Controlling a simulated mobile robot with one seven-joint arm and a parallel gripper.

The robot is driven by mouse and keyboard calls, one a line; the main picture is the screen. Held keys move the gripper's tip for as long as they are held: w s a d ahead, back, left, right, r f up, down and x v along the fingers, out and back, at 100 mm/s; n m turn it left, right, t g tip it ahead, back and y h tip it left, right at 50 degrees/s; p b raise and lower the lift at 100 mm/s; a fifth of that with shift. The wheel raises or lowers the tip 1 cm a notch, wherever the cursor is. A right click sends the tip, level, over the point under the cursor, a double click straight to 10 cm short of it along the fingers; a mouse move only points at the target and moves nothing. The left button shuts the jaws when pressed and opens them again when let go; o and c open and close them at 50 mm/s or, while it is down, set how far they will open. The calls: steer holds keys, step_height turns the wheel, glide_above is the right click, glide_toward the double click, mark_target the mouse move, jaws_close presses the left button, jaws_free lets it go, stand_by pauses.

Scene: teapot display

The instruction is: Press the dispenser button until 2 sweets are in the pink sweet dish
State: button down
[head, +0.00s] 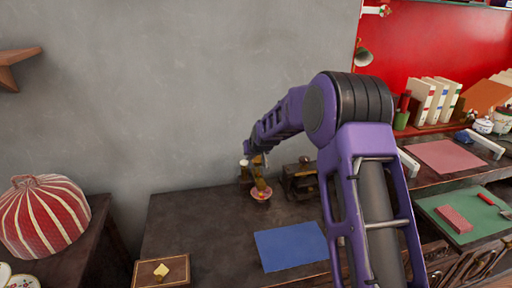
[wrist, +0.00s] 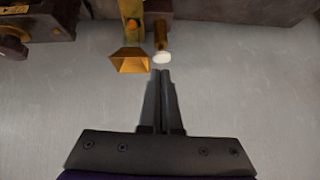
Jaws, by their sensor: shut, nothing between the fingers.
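The brass sweet dispenser (head: 261,184) stands at the back of the dark table, against the grey wall. Its flared brass funnel (wrist: 130,62) shows in the wrist view, with an orange sweet (wrist: 132,23) behind it. A white round button (wrist: 162,57) on a brass stem sits right of the funnel. My gripper (wrist: 163,73) is shut and empty, its fingertips very near the button; I cannot tell whether they touch. The pink sweet dish (head: 261,196) sits at the dispenser's foot in the head view. It is too small there to tell what it holds.
A dark wooden box-like device (head: 300,182) stands just right of the dispenser. A blue mat (head: 291,246) lies in front, and a small board with a yellow piece (head: 161,271) at front left. The table's left part is clear. A red striped dome (head: 43,215) stands further left.

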steer(key=v, duration=1)
steer(key=shift+a, duration=0.1)
stand_by(0.6)
